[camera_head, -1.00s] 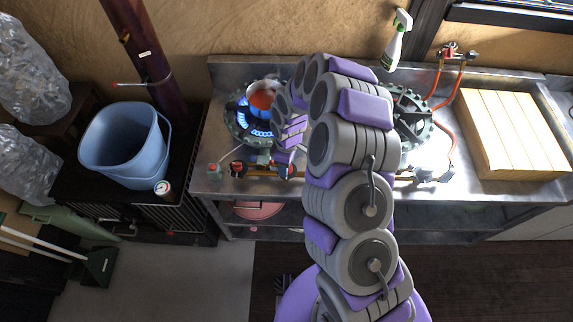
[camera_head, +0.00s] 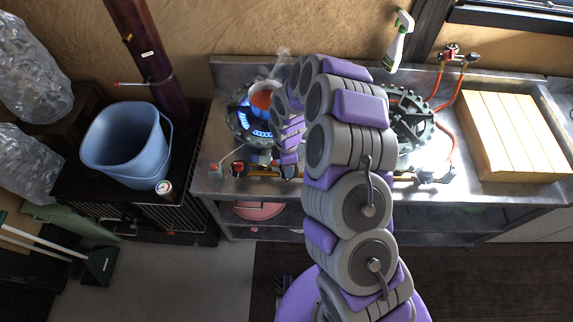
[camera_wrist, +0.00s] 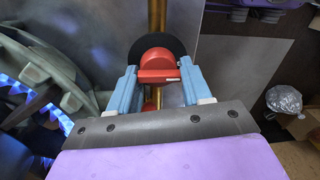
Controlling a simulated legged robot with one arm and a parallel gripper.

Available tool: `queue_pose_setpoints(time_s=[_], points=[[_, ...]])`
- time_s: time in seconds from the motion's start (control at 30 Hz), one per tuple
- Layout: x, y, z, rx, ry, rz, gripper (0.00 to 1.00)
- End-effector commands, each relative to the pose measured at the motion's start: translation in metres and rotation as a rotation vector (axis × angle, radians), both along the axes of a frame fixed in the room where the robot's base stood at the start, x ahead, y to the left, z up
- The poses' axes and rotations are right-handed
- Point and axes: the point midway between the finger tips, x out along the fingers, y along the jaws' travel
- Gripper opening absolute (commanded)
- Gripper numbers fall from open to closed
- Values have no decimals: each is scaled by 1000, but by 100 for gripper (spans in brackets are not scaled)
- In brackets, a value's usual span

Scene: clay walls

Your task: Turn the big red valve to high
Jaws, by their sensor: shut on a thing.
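The big red valve (camera_wrist: 156,60) is round with a raised bar across it and shows in the middle of the wrist view. It sits on a brass pipe in front of a black disc. My gripper (camera_wrist: 158,76) has its two blue fingers on either side of the valve and is shut on it. The bar lies about level across the wrist picture. In the head view my gripper (camera_head: 288,168) is at the front edge of the stove, below the lit left burner (camera_head: 242,122). My arm hides much of the valve there, and I cannot read any markings.
A pot (camera_head: 263,98) of red food stands on the burner over blue flames. A smaller red knob (camera_head: 238,168) is left of my gripper. A blue bin (camera_head: 128,145), a spray bottle (camera_head: 398,42) and a wooden box (camera_head: 512,135) stand around. Orange hoses (camera_head: 452,105) run at right.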

Motion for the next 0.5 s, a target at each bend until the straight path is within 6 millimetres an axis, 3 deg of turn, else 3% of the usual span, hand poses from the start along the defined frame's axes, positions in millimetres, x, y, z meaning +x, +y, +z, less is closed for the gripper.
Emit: queue_pose_setpoints(time_s=[0.3,0.33,0.5], points=[[6,-1,2,3,-17,2,18],[6,-1,2,3,-17,1,50],[5,-1,1,2,-12,1,66]])
